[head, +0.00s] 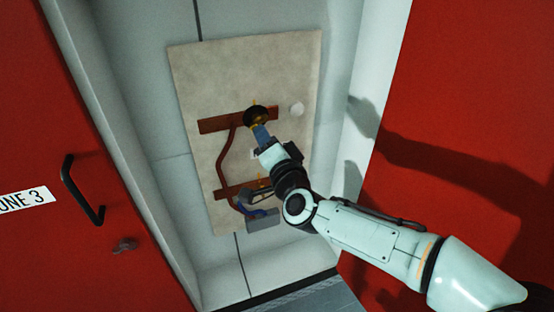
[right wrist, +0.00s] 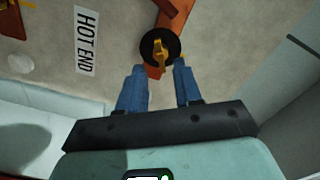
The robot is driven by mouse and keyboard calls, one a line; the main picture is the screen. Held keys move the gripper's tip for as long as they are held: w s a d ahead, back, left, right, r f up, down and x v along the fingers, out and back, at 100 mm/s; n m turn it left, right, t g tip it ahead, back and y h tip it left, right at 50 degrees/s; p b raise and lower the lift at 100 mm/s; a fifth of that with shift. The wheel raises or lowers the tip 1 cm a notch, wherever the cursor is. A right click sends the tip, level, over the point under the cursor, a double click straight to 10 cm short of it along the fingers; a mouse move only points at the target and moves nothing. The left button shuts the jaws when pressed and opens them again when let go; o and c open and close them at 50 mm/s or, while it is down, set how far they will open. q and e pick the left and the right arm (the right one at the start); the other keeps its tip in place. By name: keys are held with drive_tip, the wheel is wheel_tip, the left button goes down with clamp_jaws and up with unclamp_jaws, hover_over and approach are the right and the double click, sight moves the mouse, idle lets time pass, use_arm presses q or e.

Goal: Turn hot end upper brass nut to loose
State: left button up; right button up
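The upper brass nut (right wrist: 159,50) sits on a round black disc (right wrist: 149,45) on a red-brown bar in the right wrist view. In the head view the black disc (head: 256,114) is on the upper red-brown bar (head: 213,125) of a beige panel. My right gripper (right wrist: 160,72) has its two blue fingers apart, with nothing between them. The fingertips are close to the near edge of the disc, and the nut lies just beyond the gap. In the head view the right gripper (head: 261,130) partly hides the disc's surroundings. My left gripper is not in view.
The beige panel (head: 205,80) is set in a pale recess between red doors (head: 455,110). A white "HOT END" label (right wrist: 87,42) is beside the bar. A black handle (head: 70,190) protrudes at left.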

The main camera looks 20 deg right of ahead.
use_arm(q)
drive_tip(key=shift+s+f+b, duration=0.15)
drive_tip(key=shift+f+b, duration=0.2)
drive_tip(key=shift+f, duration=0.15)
use_arm(e)
drive_tip(key=s, duration=0.8)
drive_tip(key=shift+d, duration=0.15)
drive_tip(key=shift+w, duration=0.1)
